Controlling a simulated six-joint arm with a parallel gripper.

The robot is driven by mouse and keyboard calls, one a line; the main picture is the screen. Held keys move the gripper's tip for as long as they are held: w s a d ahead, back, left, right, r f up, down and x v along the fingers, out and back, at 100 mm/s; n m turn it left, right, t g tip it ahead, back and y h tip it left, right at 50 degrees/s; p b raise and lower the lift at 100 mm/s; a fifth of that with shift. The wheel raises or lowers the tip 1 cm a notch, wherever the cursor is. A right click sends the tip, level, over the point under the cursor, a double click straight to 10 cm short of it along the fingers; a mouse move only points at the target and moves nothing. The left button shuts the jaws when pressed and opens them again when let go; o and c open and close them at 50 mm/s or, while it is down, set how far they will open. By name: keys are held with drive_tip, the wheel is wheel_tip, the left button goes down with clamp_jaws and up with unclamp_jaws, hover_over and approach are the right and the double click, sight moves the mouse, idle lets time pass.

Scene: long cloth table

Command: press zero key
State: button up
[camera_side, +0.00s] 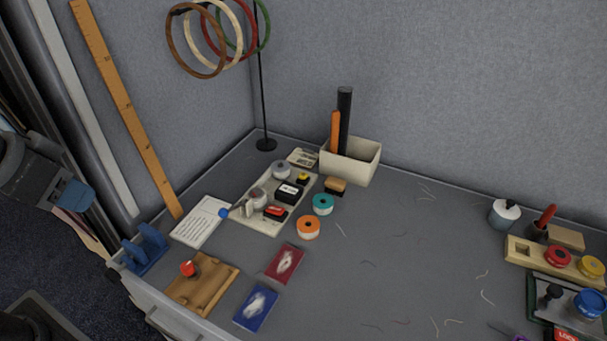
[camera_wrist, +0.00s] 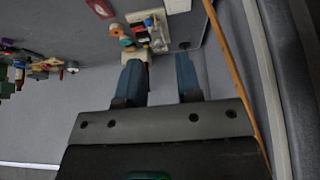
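I cannot make out a zero key in either view. A small flat beige item with dark markings (camera_side: 303,158) lies at the back of the table, beside the pale tray; its markings are too small to read. My gripper (camera_wrist: 159,75) shows in the wrist view with its two blue fingers apart and nothing between them. In the side view, what looks like a blue fingertip of mine (camera_side: 74,194) is at the far left, off the table and well away from the beige item.
A pale tray (camera_side: 243,222) holds stamps and tape rolls. A beige bin (camera_side: 349,168) with two upright rolls stands behind. Hoops (camera_side: 196,45) hang from a black stand (camera_side: 262,100). A wooden ruler (camera_side: 125,105) leans at the left. The middle of the table is mostly clear.

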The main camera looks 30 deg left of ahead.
clamp_jaws()
idle(1.4)
